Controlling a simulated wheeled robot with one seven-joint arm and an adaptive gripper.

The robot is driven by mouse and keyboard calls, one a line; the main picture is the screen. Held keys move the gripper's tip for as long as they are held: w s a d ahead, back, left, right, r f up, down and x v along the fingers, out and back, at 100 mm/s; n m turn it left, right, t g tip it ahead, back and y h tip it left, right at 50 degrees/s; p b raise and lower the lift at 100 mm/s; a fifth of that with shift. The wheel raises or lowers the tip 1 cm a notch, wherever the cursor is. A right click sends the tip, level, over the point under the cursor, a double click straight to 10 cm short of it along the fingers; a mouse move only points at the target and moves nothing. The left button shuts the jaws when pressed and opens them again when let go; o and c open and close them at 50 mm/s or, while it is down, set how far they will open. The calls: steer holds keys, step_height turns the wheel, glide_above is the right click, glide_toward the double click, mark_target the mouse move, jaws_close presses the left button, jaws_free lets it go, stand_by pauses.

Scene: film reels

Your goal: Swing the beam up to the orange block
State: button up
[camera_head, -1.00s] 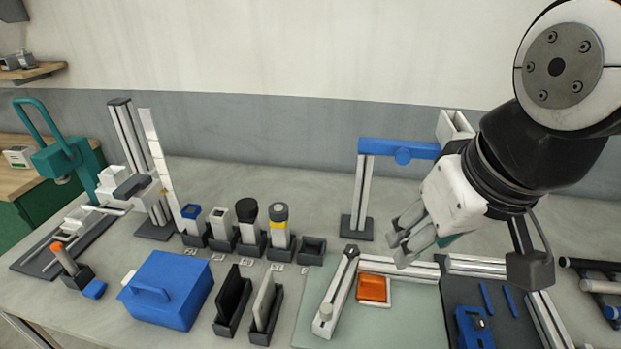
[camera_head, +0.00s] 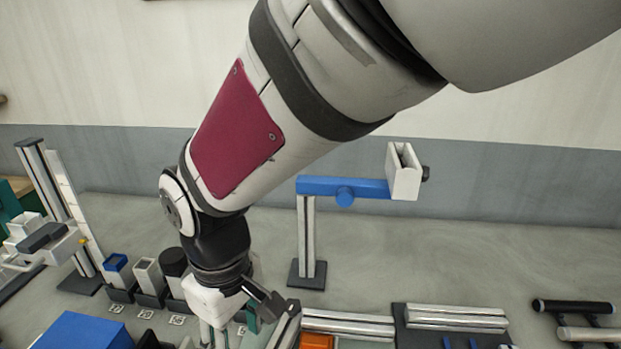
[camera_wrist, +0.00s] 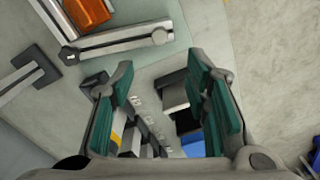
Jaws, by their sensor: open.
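The beam (camera_head: 286,326) is a pale metal bar on the light green mat, partly hidden behind my gripper in the head view. In the wrist view the beam (camera_wrist: 115,42) lies across the upper left, with a round end toward the middle. The orange block (camera_head: 317,341) sits beside it, cut off at the bottom of the head view.
A stand with a blue crossbar (camera_head: 325,187) and a white cup (camera_head: 404,172) rises behind the mat. Several holders with bottles (camera_head: 148,275) and a blue box (camera_head: 82,333) stand left of my gripper. Metal rails (camera_head: 350,325) lie to the right.

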step_height(320, 180, down, 13)
steer(key=shift+f, duration=0.1)
stand_by(0.3)
jaws_close()
